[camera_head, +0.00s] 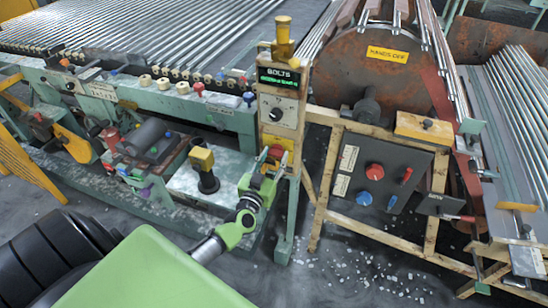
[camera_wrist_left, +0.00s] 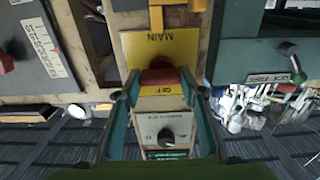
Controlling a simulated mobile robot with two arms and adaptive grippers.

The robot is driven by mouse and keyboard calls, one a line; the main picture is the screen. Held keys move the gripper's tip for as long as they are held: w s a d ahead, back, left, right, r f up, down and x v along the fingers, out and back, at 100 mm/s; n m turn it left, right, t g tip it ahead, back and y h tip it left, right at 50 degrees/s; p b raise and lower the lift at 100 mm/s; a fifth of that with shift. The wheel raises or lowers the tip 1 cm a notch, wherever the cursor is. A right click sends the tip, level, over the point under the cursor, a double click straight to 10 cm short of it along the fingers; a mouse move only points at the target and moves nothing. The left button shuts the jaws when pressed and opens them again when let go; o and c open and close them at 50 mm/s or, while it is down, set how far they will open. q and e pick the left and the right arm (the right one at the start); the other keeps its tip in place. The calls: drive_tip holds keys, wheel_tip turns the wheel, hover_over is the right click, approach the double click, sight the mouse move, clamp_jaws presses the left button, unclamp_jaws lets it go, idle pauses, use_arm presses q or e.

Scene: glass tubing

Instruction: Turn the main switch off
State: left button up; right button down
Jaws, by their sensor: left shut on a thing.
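The main switch is a red knob (camera_wrist_left: 160,74) on a yellow plate (camera_wrist_left: 172,42) marked MAIN and OFF, which appears upside down in the left wrist view. In the head view the red knob (camera_head: 276,151) shows low on the cream control post. My left gripper (camera_head: 268,173) reaches the post from below. In the left wrist view its two fingers (camera_wrist_left: 160,84) are shut on the red knob, one on each side. The fingers hide part of the knob and plate, so its exact setting is hard to read. My right gripper is in neither view.
A dial (camera_head: 277,115) and a green BOLTS display (camera_head: 278,78) sit above the switch on the post. A dark panel with red and blue buttons (camera_head: 374,172) stands to the right. A yellow-capped black post (camera_head: 203,168) stands close left of my gripper.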

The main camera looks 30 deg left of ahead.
use_arm(q)
drive_tip(key=shift+n, duration=0.3)
drive_tip(key=n, duration=0.7)
drive_tip(key=shift+n+b, duration=0.3)
drive_tip(key=shift+b, duration=0.1)
drive_tip(key=n+b, duration=0.1)
drive_tip(key=n, duration=0.3)
drive_tip(key=shift+a, duration=0.15)
drive_tip(key=n+b, duration=0.1)
drive_tip(key=n, duration=0.4)
drive_tip(key=shift+n, duration=0.5)
drive_tip(key=o, duration=1.1)
drive_tip(key=shift+s, duration=0.1)
